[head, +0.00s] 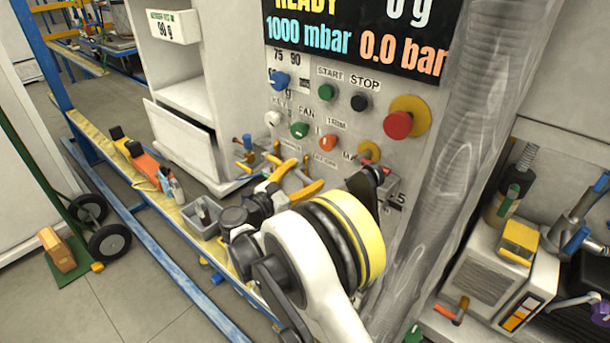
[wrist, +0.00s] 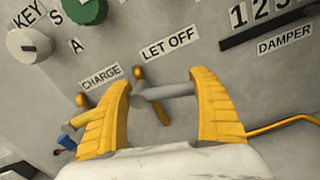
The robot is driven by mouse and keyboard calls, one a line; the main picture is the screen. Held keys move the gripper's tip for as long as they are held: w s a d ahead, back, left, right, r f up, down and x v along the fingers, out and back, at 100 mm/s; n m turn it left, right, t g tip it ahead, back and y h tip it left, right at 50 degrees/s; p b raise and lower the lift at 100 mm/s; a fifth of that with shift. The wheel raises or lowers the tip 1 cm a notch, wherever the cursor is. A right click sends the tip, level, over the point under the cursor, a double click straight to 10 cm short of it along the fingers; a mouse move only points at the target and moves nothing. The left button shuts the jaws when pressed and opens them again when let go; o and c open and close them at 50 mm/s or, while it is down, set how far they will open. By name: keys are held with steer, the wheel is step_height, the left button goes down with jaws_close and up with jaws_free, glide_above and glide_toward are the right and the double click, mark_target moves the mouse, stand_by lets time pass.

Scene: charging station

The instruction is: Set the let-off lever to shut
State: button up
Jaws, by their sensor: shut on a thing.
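The let-off lever (wrist: 168,91) sits below the LET OFF label (wrist: 169,47) in the wrist view. It has a grey bar and a slanted yellow piece running from upper left to lower right. My gripper (wrist: 163,103) has two yellow fingers, one on each side of the grey bar, and is shut on the lever. In the head view my gripper (head: 290,178) is at the lower part of the grey panel, and my own arm and fingers hide the lever there. The exact finger contact is hard to see.
The CHARGE label (wrist: 100,77) and a yellow piece (wrist: 80,101) lie just left of the left finger. A DAMPER slot (wrist: 262,33) is upper right. In the head view, a red button (head: 397,124) is above right and a ribbed grey hose (head: 462,150) runs down the right.

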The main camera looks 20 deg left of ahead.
steer(key=shift+r+n, duration=0.2)
steer(key=shift+n, duration=0.6)
steer(key=shift+r+n, duration=0.15)
steer(key=shift+n, duration=0.65)
steer(key=o, duration=1.4)
steer(key=shift+a, duration=0.1)
steer(key=v, duration=1.2)
steer(key=shift+s, duration=0.1)
